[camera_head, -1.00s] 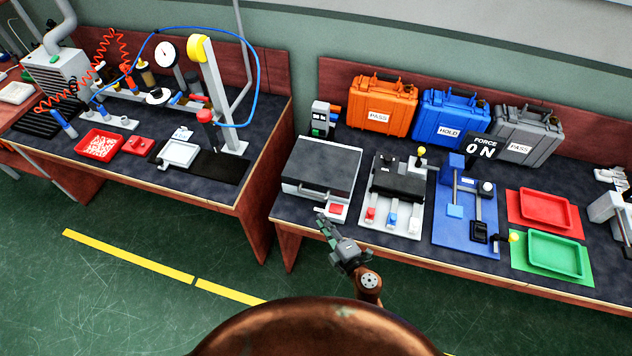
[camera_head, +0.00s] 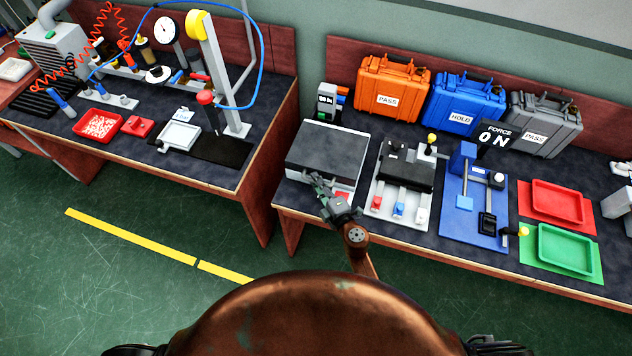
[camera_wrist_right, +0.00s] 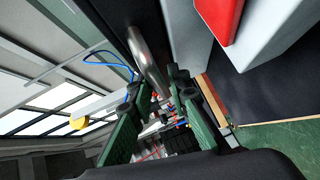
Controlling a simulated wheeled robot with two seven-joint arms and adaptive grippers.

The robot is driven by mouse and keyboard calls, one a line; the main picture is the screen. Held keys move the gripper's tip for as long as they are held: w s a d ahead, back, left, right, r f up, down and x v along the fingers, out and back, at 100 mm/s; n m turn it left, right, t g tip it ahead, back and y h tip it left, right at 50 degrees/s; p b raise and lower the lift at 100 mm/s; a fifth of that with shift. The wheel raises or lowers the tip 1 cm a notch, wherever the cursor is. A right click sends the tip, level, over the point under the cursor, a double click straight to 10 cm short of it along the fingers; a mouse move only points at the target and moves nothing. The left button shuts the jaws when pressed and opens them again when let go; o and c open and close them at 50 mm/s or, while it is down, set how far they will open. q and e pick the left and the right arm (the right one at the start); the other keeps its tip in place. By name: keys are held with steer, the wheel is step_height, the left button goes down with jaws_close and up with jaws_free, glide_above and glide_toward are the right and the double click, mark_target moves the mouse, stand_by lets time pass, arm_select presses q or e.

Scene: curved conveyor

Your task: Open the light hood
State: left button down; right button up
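The light hood (camera_head: 328,148) is a grey box with a dark flat lid on the right-hand bench, and it is closed. My right gripper (camera_head: 318,182) is at the hood's front edge and covers part of it. In the right wrist view, the green fingers of my right gripper (camera_wrist_right: 156,88) are spread apart. The hood's metal bar handle (camera_wrist_right: 148,58) lies just ahead of the fingertips, its near end reaching into the gap between them. I cannot tell whether a finger touches it. My left gripper is not in view.
A red switch block (camera_head: 342,197) sits at the hood's front right, close to my gripper. A fixture with coloured buttons (camera_head: 398,208) stands to the right. Orange (camera_head: 390,92), blue (camera_head: 466,104) and grey cases stand behind. A floor gap separates the left bench.

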jaws_close()
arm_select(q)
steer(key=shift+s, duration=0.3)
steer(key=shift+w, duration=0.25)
